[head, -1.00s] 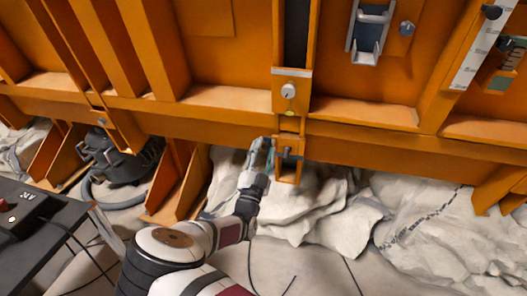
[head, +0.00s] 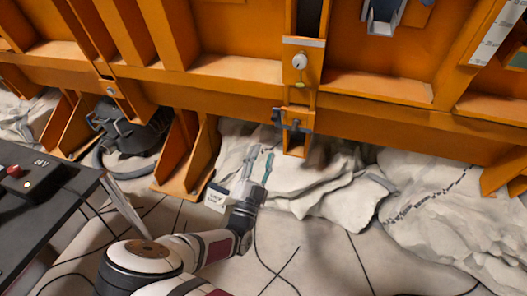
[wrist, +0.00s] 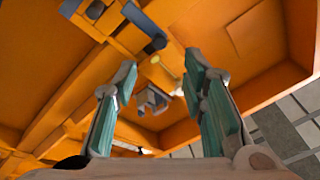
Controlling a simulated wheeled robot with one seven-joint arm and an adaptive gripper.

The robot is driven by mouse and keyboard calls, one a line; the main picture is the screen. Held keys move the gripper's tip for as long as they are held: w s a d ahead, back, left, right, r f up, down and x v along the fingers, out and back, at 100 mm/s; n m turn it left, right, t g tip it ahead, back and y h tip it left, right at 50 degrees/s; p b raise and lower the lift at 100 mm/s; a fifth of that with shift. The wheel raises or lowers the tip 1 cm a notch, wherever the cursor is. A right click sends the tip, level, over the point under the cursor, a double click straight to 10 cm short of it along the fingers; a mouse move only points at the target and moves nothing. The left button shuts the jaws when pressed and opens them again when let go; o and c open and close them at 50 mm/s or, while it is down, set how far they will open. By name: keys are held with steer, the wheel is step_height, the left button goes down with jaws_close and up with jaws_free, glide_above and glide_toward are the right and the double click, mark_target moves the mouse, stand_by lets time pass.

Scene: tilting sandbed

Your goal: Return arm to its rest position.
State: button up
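My gripper (head: 260,162) is open and empty in the head view, below and to the left of the orange latch bracket (head: 296,144) on the sandbed's lower beam. Its fingers point up and away from my body, and a gap separates them from the bracket. In the wrist view my gripper (wrist: 165,85) shows two teal-padded fingers spread apart with nothing between them. Orange structure of the sandbed (wrist: 260,40) lies beyond the fingertips. My arm reaches from the lower left of the head view, its elbow bent.
The orange ribbed sandbed wall (head: 390,115) spans the back. A dark table with a control box (head: 25,188) stands at left. A black machine with a hose (head: 130,130) sits behind it. Thin cables cross the tiled floor, which is open in front.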

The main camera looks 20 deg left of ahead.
stand_by(0.4)
